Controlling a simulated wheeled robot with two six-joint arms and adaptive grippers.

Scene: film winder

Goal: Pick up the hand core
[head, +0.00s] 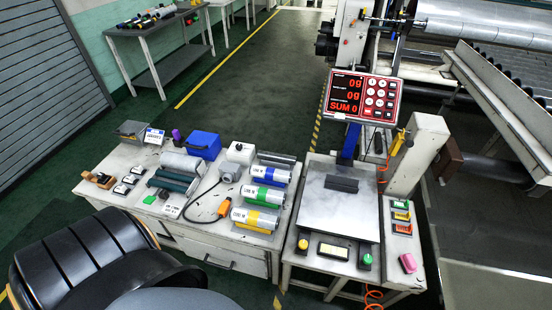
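I cannot tell for sure which thing is the hand core. Neither of my grippers is in view.
A red scale display (361,97) stands behind the plate.

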